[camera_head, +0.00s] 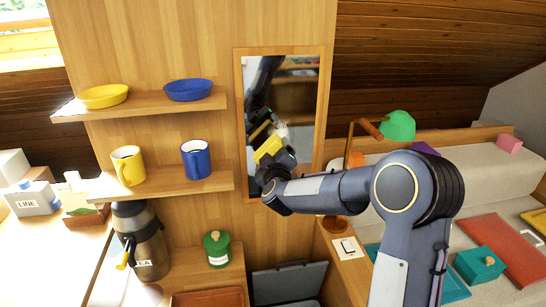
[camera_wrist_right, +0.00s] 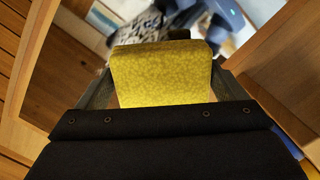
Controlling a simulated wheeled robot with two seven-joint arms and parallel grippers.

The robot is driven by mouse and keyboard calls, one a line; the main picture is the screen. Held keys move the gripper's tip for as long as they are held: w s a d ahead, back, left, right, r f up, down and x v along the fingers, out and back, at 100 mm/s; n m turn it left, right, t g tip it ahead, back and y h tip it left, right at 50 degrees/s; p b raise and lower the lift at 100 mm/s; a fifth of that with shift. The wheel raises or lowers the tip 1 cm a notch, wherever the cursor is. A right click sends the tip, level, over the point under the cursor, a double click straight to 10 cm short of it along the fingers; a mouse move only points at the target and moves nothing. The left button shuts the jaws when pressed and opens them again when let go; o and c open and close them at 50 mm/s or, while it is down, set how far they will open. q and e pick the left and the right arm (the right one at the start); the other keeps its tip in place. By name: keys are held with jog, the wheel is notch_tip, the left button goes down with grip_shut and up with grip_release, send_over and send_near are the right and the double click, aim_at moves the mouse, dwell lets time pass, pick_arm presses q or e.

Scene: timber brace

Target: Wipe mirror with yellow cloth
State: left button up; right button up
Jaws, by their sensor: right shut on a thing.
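The mirror (camera_head: 292,95) is a tall panel in a light wood frame on the wooden wall. My right arm reaches across to it, with the right gripper (camera_head: 273,163) in front of its lower part. That gripper is shut on the yellow cloth (camera_head: 268,149), a patch facing the glass. In the right wrist view the cloth (camera_wrist_right: 160,76) fills the space between the fingers, with the mirror frame (camera_wrist_right: 43,62) around it. The glass reflects the arm and a yellow patch. I cannot tell whether the cloth touches the glass. My left gripper is out of view.
Two shelves left of the mirror hold a yellow bowl (camera_head: 103,96), blue bowl (camera_head: 188,89), yellow mug (camera_head: 128,165) and blue mug (camera_head: 196,159). Below stand a flask (camera_head: 147,246) and green canister (camera_head: 217,249). A green lamp (camera_head: 398,126) stands to the right.

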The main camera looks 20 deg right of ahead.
jog(key=shift+p+x, duration=0.6)
jog(key=shift+x, duration=1.25)
dwell(2.8)
jog(key=shift+r, duration=0.2)
jog(key=shift+s+d+b, duration=0.25)
jog(key=shift+d+b, duration=0.15)
jog(key=shift+d, duration=0.75)
jog(key=shift+s, duration=0.2)
jog(key=shift+s+d+b, duration=0.2)
jog(key=shift+d+b, duration=0.25)
jog(key=shift+d, duration=0.7)
jog(key=shift+d, duration=0.15)
